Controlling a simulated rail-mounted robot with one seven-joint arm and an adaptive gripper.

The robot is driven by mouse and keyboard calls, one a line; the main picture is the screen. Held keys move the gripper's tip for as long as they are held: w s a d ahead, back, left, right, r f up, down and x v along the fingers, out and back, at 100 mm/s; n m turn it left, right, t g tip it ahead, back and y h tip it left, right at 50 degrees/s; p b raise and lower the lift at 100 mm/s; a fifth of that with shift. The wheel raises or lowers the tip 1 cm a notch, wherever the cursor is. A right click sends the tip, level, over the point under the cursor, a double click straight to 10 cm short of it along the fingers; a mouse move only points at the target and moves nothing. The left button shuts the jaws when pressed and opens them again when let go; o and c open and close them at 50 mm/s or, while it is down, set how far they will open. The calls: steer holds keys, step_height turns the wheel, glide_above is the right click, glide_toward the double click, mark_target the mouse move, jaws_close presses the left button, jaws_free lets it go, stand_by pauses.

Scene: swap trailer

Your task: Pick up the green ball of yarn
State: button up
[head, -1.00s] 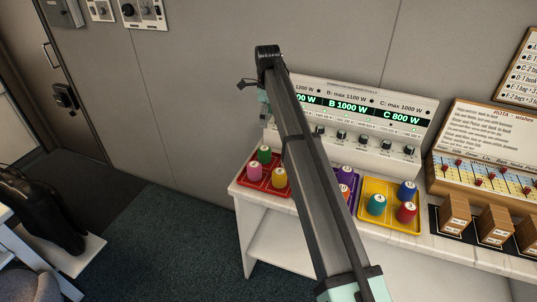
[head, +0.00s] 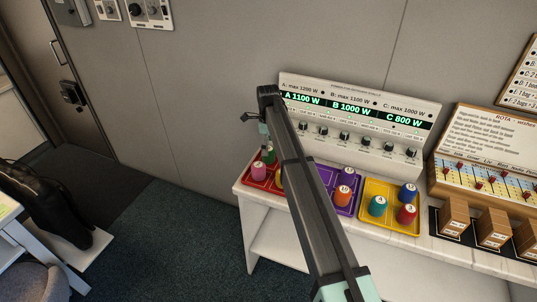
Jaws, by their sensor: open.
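The only plainly green object is a small rounded piece (head: 269,156) with a pale top label, at the back of the red tray (head: 271,188); it looks more like a capped spool than a ball of yarn. My gripper (head: 266,142) is open, just above this green piece, and partly covers it. Whether the fingers touch it, I cannot tell. A pink piece (head: 259,171) stands in front of it in the same tray. A yellow piece (head: 280,177) there is mostly hidden behind my arm.
A purple tray (head: 327,178) and a yellow tray (head: 387,220) hold similar pieces, including a teal one (head: 377,206). A power panel (head: 360,120) stands behind the trays. Wooden boxes (head: 455,216) and a sign board (head: 490,140) are at right on the white table (head: 400,245).

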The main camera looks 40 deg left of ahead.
steer(key=shift+f+p, duration=1.1)
steer(key=shift+f, duration=1.5)
steer(key=c, duration=1.3)
